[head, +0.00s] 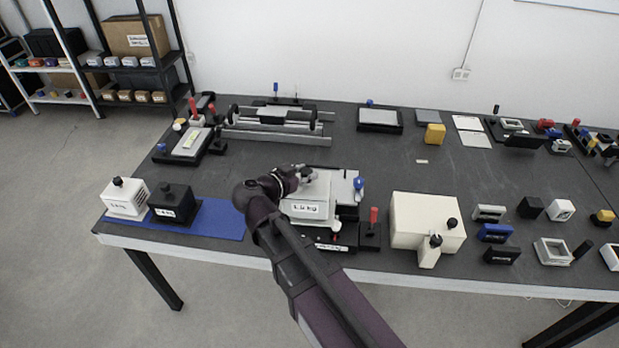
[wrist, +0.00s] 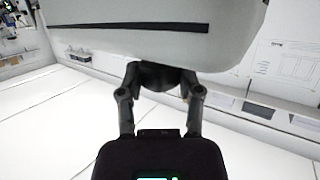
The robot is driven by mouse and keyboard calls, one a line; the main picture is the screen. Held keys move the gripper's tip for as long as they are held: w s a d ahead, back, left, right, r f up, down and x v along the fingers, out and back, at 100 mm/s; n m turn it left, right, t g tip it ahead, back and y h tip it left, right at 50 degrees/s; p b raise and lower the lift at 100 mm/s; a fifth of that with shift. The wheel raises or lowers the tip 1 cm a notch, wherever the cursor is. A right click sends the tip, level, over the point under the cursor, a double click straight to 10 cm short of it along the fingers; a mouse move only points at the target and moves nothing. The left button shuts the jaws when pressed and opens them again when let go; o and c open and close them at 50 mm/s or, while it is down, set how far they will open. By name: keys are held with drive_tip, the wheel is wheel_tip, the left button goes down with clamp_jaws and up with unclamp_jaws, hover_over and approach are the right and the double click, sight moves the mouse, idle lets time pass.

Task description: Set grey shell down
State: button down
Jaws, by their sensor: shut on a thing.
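The grey shell (head: 316,190) is a pale grey block with a small weight label on its front. It is at the middle front of the table in the head view. In the wrist view the shell (wrist: 130,42) fills the top, with a long dark slot across its face. My gripper (head: 304,174) is at the top of the shell. Its two fingers (wrist: 160,80) are shut on the shell's dark knob. The shell is over a black and white fixture (head: 345,213). My arm hides part of both, and I cannot tell whether the shell touches the fixture.
A blue mat (head: 222,224) with a white weight (head: 126,200) and a black weight (head: 173,203) lies left. A red-handled black piece (head: 371,236) and a large cream block (head: 420,219) stand close on the right. Open table lies behind, right of centre.

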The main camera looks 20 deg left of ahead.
drive_tip(key=w+a+f+b, duration=0.1)
drive_tip(key=w+a, duration=0.1)
drive_tip(key=w, duration=1.2)
drive_tip(key=shift+f, duration=0.1)
drive_tip(key=shift+w+a+f+b, duration=0.1)
drive_tip(key=shift+w+f+b, duration=0.2)
drive_tip(key=shift+f+b, duration=0.7)
drive_tip(key=shift+w+f+b, duration=0.25)
drive_tip(key=shift+f+b, duration=0.6)
drive_tip(key=shift+b, duration=0.1)
drive_tip(key=shift+c, duration=1.3)
unclamp_jaws()
drive_tip(key=shift+s, duration=0.15)
